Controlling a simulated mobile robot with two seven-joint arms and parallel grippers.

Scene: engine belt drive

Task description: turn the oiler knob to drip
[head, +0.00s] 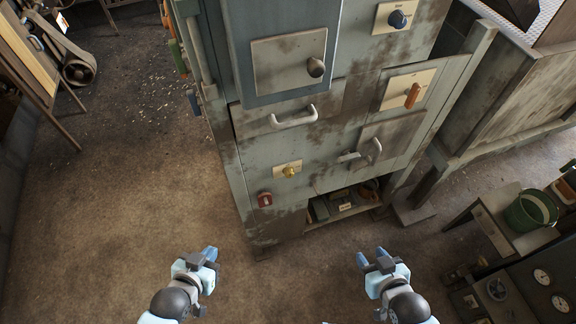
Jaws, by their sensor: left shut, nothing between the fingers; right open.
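A worn grey-green cabinet stands ahead with several controls on its front. A small brass-yellow knob (289,172) sits on a cream plate low on the front. A dark blue knob (397,19) is on a cream plate at the top right, and an orange handle (412,96) is on another plate below it. No readable label shows which is the oiler knob, and no drip mark can be made out. My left gripper (210,254) is shut and empty, below and left of the cabinet front. My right gripper (372,256) is open and empty, below and right. Both are apart from the controls.
A red switch (265,199) sits low on the left. A door with a round knob (316,67), a drawer with a pale handle (293,117) and an open lower shelf (343,212) are on the cabinet. A green bucket (531,211) stands at right. The left floor is mostly clear.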

